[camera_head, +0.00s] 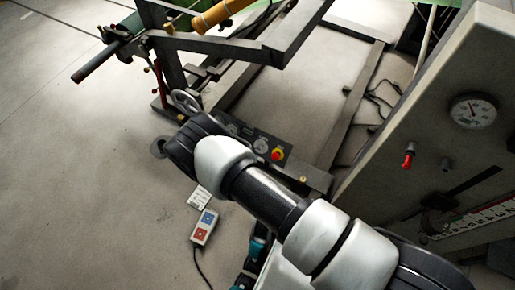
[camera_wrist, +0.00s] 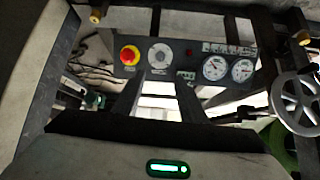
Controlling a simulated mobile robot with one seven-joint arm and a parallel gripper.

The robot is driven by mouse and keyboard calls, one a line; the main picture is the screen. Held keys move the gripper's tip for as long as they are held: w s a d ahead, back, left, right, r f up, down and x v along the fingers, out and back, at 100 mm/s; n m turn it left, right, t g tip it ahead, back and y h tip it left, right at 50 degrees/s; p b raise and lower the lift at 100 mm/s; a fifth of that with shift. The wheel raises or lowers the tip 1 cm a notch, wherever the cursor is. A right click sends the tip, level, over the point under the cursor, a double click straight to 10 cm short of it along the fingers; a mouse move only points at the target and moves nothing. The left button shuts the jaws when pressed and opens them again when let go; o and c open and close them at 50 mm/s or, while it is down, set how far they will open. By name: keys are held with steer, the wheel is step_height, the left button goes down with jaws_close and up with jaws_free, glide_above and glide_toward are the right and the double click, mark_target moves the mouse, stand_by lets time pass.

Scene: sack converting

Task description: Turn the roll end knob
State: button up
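No label marks the roll end knob, so I cannot tell for certain which part it is. A round grey dial (camera_wrist: 160,56) sits on the dark control panel (camera_wrist: 205,62), beside a red mushroom button on a yellow base (camera_wrist: 129,55). A spoked metal handwheel (camera_wrist: 298,102) stands at the right of the wrist view; it also shows in the head view (camera_head: 186,101). My gripper (camera_wrist: 159,88) points toward the panel, its two dark fingers apart and nothing seen between them. In the head view my wrist hides the fingers.
Two white gauges (camera_wrist: 228,68) are on the panel's right. A grey cabinet (camera_head: 425,130) with a red-tipped switch (camera_head: 408,155) stands right of my arm. A pendant with blue and red buttons (camera_head: 204,227) lies on the floor. Floor at left is mostly clear.

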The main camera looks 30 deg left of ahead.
mark_target(259, 148)
steer(key=b+x, duration=0.5)
steer(key=x, duration=1.1)
steer(key=shift+f, duration=0.15)
jaws_close()
